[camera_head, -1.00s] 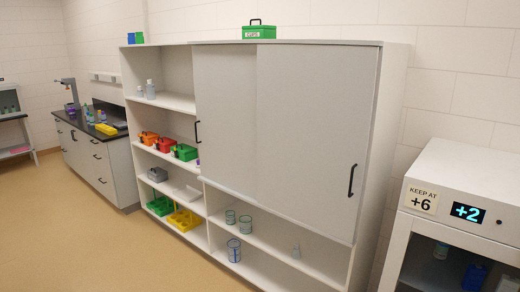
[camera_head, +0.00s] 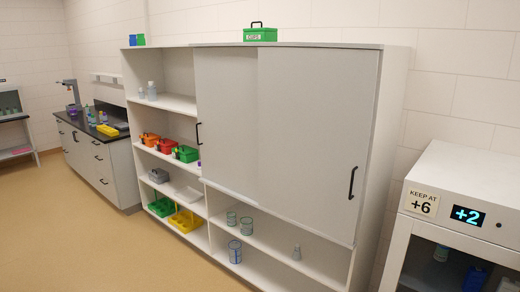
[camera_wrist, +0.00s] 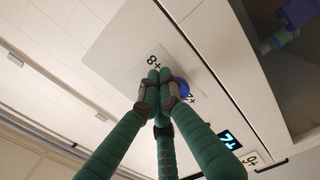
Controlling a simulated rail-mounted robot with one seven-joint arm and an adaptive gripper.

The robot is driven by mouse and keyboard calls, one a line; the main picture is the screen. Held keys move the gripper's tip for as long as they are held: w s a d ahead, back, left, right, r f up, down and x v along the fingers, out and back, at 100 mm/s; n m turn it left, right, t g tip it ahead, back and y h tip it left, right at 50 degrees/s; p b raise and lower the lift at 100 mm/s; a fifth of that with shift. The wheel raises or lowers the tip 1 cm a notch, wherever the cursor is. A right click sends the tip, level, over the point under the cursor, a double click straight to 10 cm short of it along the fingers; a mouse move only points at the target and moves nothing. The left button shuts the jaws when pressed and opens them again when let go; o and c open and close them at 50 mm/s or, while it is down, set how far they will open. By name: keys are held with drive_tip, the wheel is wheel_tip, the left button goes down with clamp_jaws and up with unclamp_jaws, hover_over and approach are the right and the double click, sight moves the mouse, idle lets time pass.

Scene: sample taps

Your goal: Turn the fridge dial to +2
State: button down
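The fridge (camera_head: 470,168) stands at the right edge of the head view. Its lit display (camera_head: 467,216) reads +2. A sign (camera_head: 421,202) beside it says KEEP AT +6. In the wrist view, the blue dial (camera_wrist: 182,88) shows partly behind my gripper's fingers. A +8 mark (camera_wrist: 153,62) is near the fingertips, and another mark, partly hidden, is beside the dial. The lit display (camera_wrist: 230,140) also shows there. My gripper (camera_wrist: 159,78) has its green fingers drawn together at the tips, next to the dial. I cannot tell whether they touch it.
A tall shelf unit (camera_head: 396,130) with grey sliding doors (camera_head: 310,130) stands left of the fridge. A green box (camera_head: 260,34) is on top. Coloured caddies and beakers fill the open shelves. A dark-topped bench (camera_head: 85,122) stands further left. The floor in front is clear.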

drive_tip(key=shift+w+a, duration=0.2)
drive_tip(key=shift+w, duration=0.15)
drive_tip(key=v, duration=0.6)
drive_tip(key=shift+s+d, duration=0.25)
drive_tip(key=shift+s, duration=0.05)
